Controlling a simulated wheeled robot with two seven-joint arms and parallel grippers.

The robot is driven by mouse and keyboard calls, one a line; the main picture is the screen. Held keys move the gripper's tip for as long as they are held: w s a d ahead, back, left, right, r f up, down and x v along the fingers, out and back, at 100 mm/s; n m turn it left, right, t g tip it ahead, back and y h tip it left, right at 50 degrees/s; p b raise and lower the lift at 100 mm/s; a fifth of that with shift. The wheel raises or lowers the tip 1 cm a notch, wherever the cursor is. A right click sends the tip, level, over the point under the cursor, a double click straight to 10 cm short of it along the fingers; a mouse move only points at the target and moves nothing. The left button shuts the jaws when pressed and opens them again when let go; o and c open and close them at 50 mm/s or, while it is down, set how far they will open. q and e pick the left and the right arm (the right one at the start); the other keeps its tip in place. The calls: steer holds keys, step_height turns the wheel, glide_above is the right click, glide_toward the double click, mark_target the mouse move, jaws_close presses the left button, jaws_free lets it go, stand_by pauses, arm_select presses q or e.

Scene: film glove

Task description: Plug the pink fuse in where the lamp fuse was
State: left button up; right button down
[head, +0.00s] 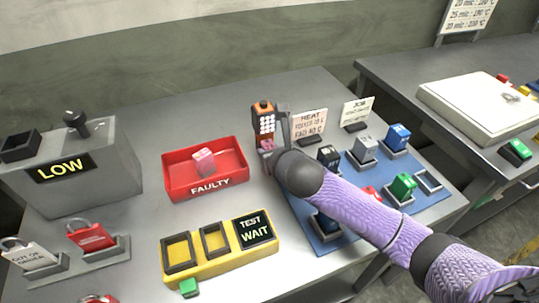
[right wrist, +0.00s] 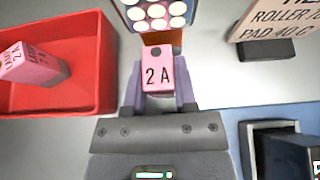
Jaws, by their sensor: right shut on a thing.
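My right gripper (head: 269,146) is shut on a pink fuse (right wrist: 157,72) marked 2A. It holds the fuse in front of an orange and black unit (head: 264,117) with a grid of round white spots; I cannot tell whether they touch. Another pink fuse (head: 204,160) lies in the red FAULTY tray (head: 236,183). On the blue mat (head: 330,238), several coloured fuses stand in dark holders. One holder (head: 428,181) at the mat's right edge looks empty. Which holder belongs to the lamp is not readable. My arm hides part of the mat. My left gripper is out of view.
A yellow tester (head: 222,262) reading TEST WAIT has two empty slots, with a green piece at its front. A HEAT card (head: 310,124) and a JOB card (head: 357,112) stand behind the mat. A grey LOW box (head: 110,175) and red padlock (head: 90,236) are at left.

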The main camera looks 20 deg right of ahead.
steer(key=shift+r, duration=0.1)
steer(key=shift+c, duration=2)
jaws_free()
